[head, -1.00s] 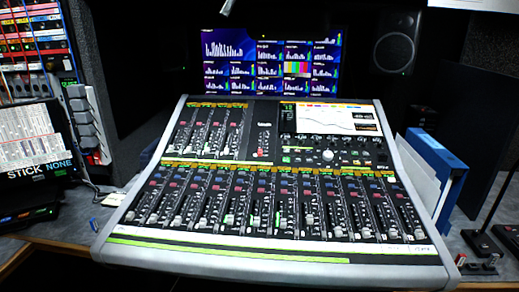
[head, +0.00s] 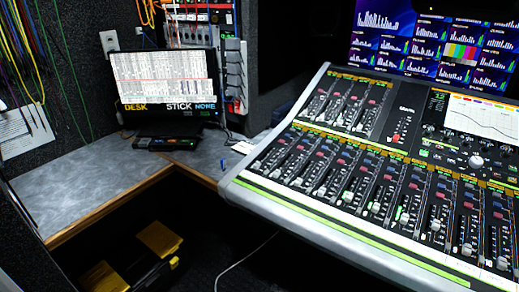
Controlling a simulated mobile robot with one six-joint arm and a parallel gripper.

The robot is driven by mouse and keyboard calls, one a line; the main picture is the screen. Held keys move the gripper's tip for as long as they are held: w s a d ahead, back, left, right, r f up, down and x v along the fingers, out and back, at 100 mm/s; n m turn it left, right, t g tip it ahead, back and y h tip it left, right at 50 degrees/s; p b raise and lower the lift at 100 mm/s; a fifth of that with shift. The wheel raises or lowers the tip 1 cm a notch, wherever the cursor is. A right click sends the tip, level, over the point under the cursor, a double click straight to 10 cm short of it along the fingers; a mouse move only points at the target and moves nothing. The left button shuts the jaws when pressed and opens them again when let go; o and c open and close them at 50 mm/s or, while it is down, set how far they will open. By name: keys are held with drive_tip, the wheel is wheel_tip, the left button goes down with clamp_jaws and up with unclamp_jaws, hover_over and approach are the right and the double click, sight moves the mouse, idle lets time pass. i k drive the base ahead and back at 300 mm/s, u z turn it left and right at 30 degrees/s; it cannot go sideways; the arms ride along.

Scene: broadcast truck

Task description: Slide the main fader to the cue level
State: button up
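The mixing console (head: 300,225) fills the right half of the head view, and its right end is cut off by the frame edge. Its lower bank holds a row of channel faders (head: 404,217) with pale caps at differing heights. A smaller fader bank (head: 345,105) sits at the upper left. A separate fader with a red and white cap (head: 397,138) stands to the right of that bank. I cannot tell which fader is the main one, and no cue mark is readable. My gripper is not in view.
A monitor (head: 167,82) reading "DESK", "STICK" and "NONE" stands on the grey worktop (head: 75,187) at left. Under it are a black and yellow case (head: 140,265) and a white cable (head: 245,262). A small blue object (head: 242,147) lies near the console. Multiview screens (head: 440,45) stand behind.

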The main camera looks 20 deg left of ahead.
sight(396, 138)
drive_tip(key=k, duration=0.65)
drive_tip(key=u, duration=0.55)
drive_tip(key=i, duration=1.3)
drive_tip(key=z, duration=0.3)
